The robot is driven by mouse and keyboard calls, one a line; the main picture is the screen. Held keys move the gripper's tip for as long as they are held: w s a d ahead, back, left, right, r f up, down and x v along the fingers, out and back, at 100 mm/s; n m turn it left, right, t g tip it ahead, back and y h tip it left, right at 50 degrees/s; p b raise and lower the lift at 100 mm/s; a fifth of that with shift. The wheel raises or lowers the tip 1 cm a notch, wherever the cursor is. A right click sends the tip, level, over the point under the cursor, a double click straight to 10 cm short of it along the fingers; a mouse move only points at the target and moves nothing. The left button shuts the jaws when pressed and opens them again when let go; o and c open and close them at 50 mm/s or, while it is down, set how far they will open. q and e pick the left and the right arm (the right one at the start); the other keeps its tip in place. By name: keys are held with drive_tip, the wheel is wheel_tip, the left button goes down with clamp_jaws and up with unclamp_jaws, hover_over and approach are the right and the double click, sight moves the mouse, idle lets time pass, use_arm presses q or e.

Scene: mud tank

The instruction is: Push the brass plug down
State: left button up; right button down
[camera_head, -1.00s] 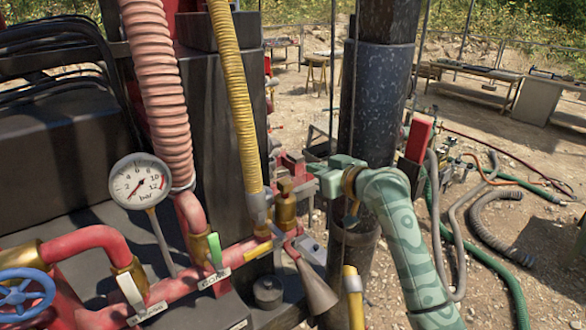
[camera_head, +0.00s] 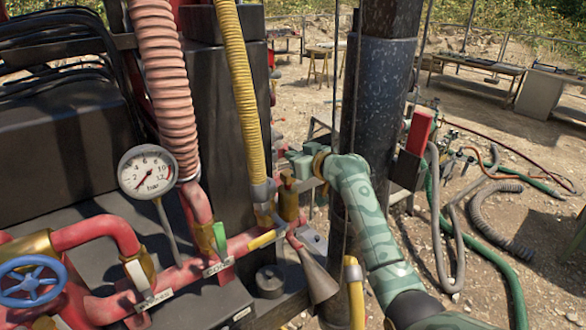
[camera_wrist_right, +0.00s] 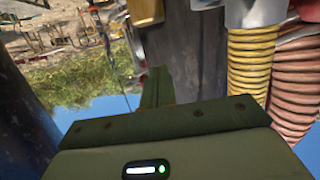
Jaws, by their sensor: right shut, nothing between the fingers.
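The brass plug (camera_head: 288,204) stands upright on the red pipework in the head view, with a small knob on its top. It is just right of the lower end of the yellow ribbed hose. My right gripper (camera_head: 296,160) is shut and empty, its green fingers pointing left. In the picture its tips lie just above the plug's knob; I cannot tell whether they touch. In the right wrist view the shut fingers (camera_wrist_right: 157,88) point away from the camera, and I cannot make out the plug there. My left gripper is not in view.
The yellow ribbed hose (camera_head: 237,90) and pink ribbed hose (camera_head: 160,95) rise left of the plug. A dark column (camera_head: 375,110) stands close behind my right arm. A pressure gauge (camera_head: 148,173), blue handwheel (camera_head: 30,283) and green valve lever (camera_head: 220,238) are at left.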

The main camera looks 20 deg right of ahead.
sight(292, 179)
drive_tip(key=f, duration=0.3)
drive_tip(key=shift+w+a+f, duration=0.15)
drive_tip(key=shift+w, duration=0.15)
drive_tip(key=shift+s+f, duration=0.1)
drive_tip(key=shift+f, duration=0.4)
wheel_tip(292, 179, down, 3)
drive_tip(key=shift+b, duration=1.15)
